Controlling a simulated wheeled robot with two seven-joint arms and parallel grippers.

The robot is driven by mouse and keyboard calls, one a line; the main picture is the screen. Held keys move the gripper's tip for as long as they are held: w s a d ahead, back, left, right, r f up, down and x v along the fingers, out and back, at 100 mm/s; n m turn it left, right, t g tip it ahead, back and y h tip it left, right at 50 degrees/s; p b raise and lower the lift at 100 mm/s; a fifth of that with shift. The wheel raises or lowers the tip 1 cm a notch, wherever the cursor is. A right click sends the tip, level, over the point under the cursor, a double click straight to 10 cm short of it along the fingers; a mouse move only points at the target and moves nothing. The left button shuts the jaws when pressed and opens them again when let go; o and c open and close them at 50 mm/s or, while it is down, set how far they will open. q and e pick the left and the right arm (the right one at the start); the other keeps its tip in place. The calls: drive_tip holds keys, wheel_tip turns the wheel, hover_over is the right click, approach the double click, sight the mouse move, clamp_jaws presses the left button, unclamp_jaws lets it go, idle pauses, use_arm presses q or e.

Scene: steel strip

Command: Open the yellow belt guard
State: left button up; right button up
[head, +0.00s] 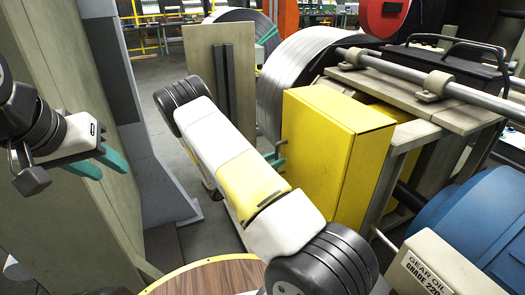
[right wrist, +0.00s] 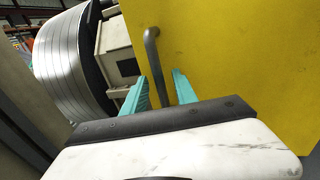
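The yellow belt guard (head: 338,145) is a boxy cover standing beside the steel coil in the head view, and it looks shut. Its yellow face (right wrist: 240,60) fills the right of the right wrist view. A grey bar handle (right wrist: 155,65) stands on that face near its left edge. My right gripper (right wrist: 159,92) is open, with one teal finger on each side of the handle's lower part and gaps visible. In the head view my right gripper (head: 277,160) is mostly hidden behind my arm. My left gripper (head: 108,170) is open and empty at the far left, away from the guard.
A steel coil (head: 285,75) stands behind the guard, and it shows in the right wrist view (right wrist: 70,65). A blue motor (head: 475,220) and a gear oil container (head: 430,265) are at right. A round wooden top (head: 200,280) is below. A beige panel (head: 205,75) stands behind my right arm.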

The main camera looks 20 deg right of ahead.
drive_tip(key=shift+w+d, duration=0.1)
drive_tip(key=shift+d, duration=0.25)
clamp_jaws()
idle(1.2)
